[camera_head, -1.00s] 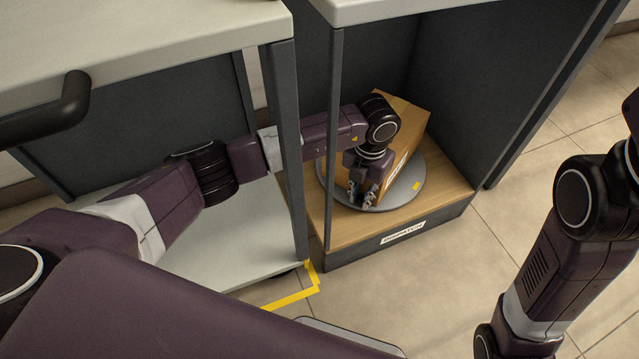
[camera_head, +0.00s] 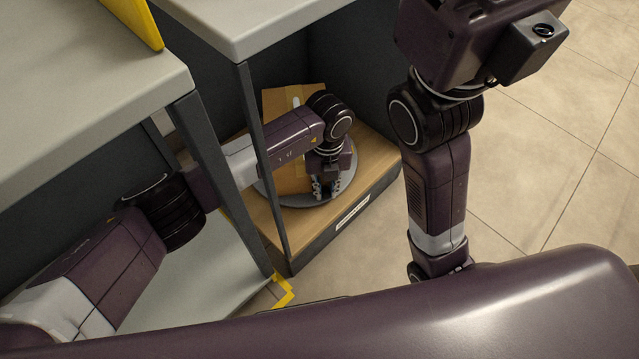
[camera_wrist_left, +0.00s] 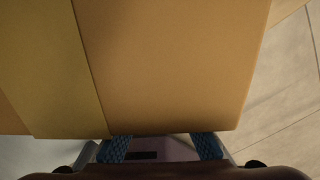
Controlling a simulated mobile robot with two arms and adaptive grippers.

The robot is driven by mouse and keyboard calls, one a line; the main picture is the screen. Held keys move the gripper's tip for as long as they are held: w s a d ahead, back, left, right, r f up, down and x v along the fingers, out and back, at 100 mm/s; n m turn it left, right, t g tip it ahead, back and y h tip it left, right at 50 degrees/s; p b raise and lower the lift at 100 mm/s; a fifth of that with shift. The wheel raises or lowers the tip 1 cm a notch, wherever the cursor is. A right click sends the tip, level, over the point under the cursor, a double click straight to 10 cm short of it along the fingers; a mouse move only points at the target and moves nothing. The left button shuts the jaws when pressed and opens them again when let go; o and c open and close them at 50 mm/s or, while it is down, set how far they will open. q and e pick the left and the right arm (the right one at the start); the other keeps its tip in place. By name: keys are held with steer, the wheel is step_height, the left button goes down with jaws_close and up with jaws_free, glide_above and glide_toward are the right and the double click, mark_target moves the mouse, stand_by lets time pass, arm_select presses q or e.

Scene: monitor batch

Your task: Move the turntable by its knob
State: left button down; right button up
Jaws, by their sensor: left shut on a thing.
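The turntable (camera_head: 293,200) is a round grey disc on a wooden shelf inside an open dark cabinet. A brown cardboard box (camera_head: 283,101) stands on it and fills most of the left wrist view (camera_wrist_left: 170,60). My left gripper (camera_head: 326,191) reaches in past the cabinet post and points down at the near right part of the disc, in front of the box. In the left wrist view its blue-padded fingers (camera_wrist_left: 160,148) are set apart just below the box edge. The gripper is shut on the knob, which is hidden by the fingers. My right gripper's fingers are out of view.
A thin dark post (camera_head: 263,165) stands close beside my left forearm. The wooden shelf (camera_head: 375,165) is bare at the right. A grey-topped unit (camera_head: 90,90) stands at the left. Open tiled floor (camera_head: 520,170) lies to the right.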

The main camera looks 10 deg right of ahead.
arm_select(q)
steer(key=shift+w+d, duration=0.1)
steer(key=shift+w, duration=0.05)
stand_by(0.3)
steer(key=c, duration=1.8)
jaws_free()
steer(key=shift+r, duration=3.75)
